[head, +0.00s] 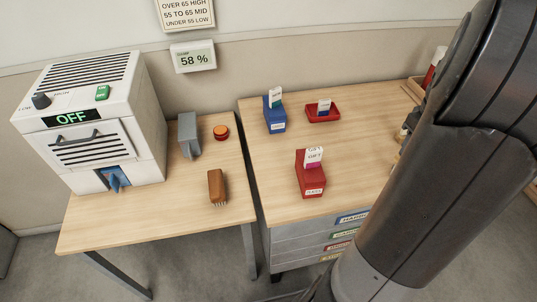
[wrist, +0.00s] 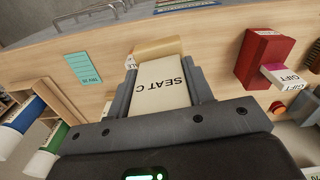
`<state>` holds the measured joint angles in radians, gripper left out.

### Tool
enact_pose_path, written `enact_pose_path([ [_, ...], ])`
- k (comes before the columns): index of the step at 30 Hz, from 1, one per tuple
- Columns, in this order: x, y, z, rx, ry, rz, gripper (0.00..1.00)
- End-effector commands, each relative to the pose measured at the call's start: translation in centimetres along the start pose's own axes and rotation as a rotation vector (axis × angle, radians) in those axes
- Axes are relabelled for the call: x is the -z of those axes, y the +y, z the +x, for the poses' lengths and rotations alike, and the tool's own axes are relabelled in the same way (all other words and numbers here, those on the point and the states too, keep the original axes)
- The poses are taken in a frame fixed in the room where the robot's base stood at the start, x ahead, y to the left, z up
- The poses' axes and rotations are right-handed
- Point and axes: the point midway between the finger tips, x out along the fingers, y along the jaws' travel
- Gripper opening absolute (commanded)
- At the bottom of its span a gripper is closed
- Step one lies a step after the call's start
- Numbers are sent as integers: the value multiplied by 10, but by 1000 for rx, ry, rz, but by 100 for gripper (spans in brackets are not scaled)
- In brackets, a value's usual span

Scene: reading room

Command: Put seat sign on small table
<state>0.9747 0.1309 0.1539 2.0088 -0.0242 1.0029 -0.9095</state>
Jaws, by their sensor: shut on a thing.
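The seat sign (wrist: 163,92) is a cream piece with black "SEAT C" lettering, upside down in the wrist view. My gripper (wrist: 160,75) is shut on it, with a dark finger on each side. A tan block (wrist: 158,47) shows just beyond the sign; I cannot tell whether it is part of it. In the head view my arm fills the right side, and the gripper and sign are hidden. A wooden table (head: 90,228) stands at left in the head view; I cannot tell whether it is the small table.
The left table carries a white machine (head: 90,120) reading "OFF", a grey object (head: 188,135), an orange round item (head: 221,132) and a brown brush (head: 217,187). The drawer-unit top holds a blue box (head: 274,116), red tray (head: 323,113) and red box (head: 310,178); its middle is clear.

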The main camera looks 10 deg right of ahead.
Motion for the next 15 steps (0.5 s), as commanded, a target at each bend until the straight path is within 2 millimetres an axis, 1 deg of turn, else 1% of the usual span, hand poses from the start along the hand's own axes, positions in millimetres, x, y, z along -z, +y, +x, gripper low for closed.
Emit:
enact_pose_path([
  [1, 2, 0, -13, -3, 3, -3, 10],
  [3, 16, -6, -8, 2, 1, -28, 10],
  [8, 46, -20, -9, 2, 1, -82, 10],
  [11, 71, -33, -9, 2, 1, -125, 10],
  [15, 114, -60, -10, 3, 2, -202, 10],
])
